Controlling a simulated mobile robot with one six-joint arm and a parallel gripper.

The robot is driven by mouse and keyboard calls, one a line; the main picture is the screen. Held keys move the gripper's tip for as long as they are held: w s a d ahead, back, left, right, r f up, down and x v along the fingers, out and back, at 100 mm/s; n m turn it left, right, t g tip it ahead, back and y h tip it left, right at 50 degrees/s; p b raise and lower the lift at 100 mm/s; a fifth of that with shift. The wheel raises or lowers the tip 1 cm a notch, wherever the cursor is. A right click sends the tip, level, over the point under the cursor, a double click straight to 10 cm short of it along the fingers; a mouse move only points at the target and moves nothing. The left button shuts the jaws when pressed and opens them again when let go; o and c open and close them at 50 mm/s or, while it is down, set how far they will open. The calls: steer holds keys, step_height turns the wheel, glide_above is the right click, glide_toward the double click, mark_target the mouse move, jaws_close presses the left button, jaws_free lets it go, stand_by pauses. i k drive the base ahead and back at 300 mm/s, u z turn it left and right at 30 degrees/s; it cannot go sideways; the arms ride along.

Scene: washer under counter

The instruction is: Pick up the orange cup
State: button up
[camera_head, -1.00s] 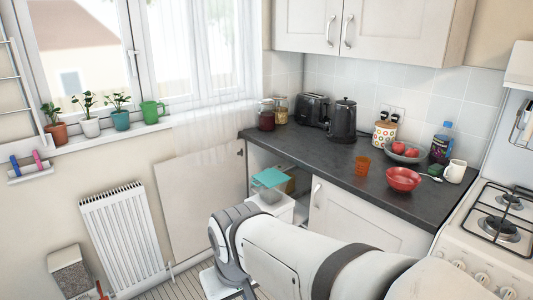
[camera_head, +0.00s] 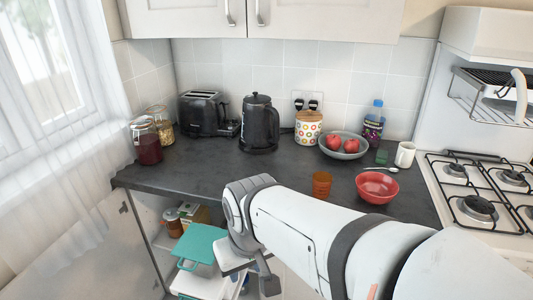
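The orange cup (camera_head: 321,184) stands upright on the dark countertop (camera_head: 200,172), left of a red bowl. My arm reaches in from the lower right, and its wrist is in front of the counter's front edge, left of and nearer than the cup. My gripper (camera_head: 268,280) hangs low below the wrist, partly hidden by it, and is clear of the cup. Its dark fingers show only in part, so I cannot tell whether it is open or shut.
The red bowl (camera_head: 377,187) is close right of the cup. Behind are a grey bowl of red fruit (camera_head: 344,146), a dotted canister (camera_head: 308,127) and a black kettle (camera_head: 259,124). A white mug (camera_head: 405,154) stands near the stove (camera_head: 480,190). The counter left of the cup is clear.

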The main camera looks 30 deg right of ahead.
mark_target(322, 181)
steer(key=z, duration=0.4)
steer(key=i, duration=0.85)
steer(key=z, duration=0.35)
steer(key=k, duration=0.9)
steer(key=z, duration=0.2)
steer(key=i, duration=0.85)
steer(key=u, duration=0.05)
